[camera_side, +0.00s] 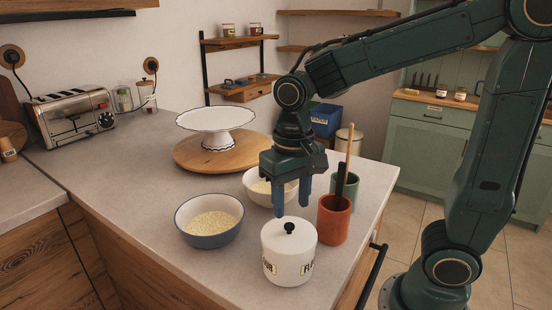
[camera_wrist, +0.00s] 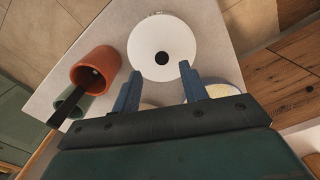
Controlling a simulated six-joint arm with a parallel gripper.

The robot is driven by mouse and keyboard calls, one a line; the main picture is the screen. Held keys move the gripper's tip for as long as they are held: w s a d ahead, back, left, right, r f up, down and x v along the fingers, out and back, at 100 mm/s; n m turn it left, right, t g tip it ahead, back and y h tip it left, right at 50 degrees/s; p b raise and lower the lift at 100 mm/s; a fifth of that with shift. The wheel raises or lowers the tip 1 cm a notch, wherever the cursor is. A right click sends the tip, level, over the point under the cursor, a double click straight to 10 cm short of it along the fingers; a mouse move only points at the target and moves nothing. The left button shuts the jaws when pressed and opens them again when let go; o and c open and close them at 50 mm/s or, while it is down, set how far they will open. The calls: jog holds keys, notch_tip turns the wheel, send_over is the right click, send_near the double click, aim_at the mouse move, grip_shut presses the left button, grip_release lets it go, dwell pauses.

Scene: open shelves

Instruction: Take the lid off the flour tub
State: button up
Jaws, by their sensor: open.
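The white flour tub (camera_side: 288,263) stands upright on the counter near its front corner, with dark lettering on its side. Its white lid (camera_side: 289,236) with a round black knob (camera_side: 289,228) is on top. The lid also shows from above in the wrist view (camera_wrist: 176,38), with the knob (camera_wrist: 162,58) near its middle. My gripper (camera_side: 292,197) points down, above and slightly behind the tub. Its blue fingers are apart with nothing between them. In the wrist view the open fingertips (camera_wrist: 161,72) appear just below the knob, not around it.
A terracotta pot (camera_side: 334,220) holding utensils and a green pot (camera_side: 345,185) stand right of my gripper. A blue bowl (camera_side: 209,236) of pale grains and a white bowl (camera_side: 254,197) are to the left. A cake stand (camera_side: 216,137) sits behind. The counter front left is clear.

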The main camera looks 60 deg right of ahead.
aim_at(289, 225)
jog(key=shift+a+f, duration=0.15)
jog(key=shift+f, duration=2.25)
grip_shut()
